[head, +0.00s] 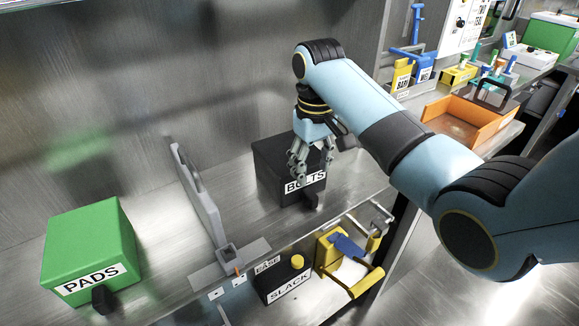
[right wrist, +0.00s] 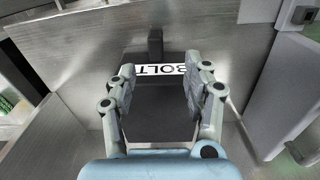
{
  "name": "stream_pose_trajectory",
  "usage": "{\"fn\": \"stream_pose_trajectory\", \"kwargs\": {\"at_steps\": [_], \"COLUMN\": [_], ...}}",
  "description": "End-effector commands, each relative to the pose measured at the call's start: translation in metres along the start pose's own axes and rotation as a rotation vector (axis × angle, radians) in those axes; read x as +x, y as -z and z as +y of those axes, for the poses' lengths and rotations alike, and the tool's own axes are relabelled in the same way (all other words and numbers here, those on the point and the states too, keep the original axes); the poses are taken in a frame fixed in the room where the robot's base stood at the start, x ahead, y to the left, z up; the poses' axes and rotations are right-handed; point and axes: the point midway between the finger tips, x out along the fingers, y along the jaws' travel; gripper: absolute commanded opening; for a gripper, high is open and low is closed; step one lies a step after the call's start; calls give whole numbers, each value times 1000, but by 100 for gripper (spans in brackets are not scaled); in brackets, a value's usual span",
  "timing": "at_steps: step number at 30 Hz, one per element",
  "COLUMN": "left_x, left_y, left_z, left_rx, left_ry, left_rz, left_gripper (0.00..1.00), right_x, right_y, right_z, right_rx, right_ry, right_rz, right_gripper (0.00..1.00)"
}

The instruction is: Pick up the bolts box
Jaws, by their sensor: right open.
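The bolts box (head: 270,165) is a black box with a white "BOLTS" label and a small dark handle at its front. It stands on a metal shelf, right of a grey divider. My right gripper (head: 303,179) is over the box near its label in the head view and hides part of its top. In the right wrist view the open fingers (right wrist: 159,90) stand apart, with the black box (right wrist: 158,125) and its label between and beyond them. I cannot tell whether they touch it. My left gripper is not in view.
A green "PADS" box (head: 88,240) stands left of the upright grey divider (head: 200,190). A black "SLACK" box (head: 283,283) and a yellow holder (head: 330,250) are at the front. An orange tray (head: 468,118) sits on the right counter. Bare shelf lies between the divider and the bolts box.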

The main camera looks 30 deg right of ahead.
Motion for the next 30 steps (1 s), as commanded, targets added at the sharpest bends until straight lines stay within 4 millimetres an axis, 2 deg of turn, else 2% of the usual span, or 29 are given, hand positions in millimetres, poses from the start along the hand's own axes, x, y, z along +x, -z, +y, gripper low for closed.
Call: {"fn": "stream_pose_trajectory", "kwargs": {"at_steps": [6,13,21,30], "left_x": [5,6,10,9], "left_y": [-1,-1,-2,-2], "left_z": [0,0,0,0], "left_rx": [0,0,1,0], "left_ry": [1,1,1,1], "left_rz": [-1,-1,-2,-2], "left_gripper": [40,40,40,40], "right_x": [38,58,97,101], "right_y": [-1,-2,-5,-5], "right_z": [0,2,7,7], "right_rx": [0,0,0,0], "right_ry": [2,1,1,1], "right_rz": [-5,-4,-2,0], "right_gripper": [50,50,50,49]}}
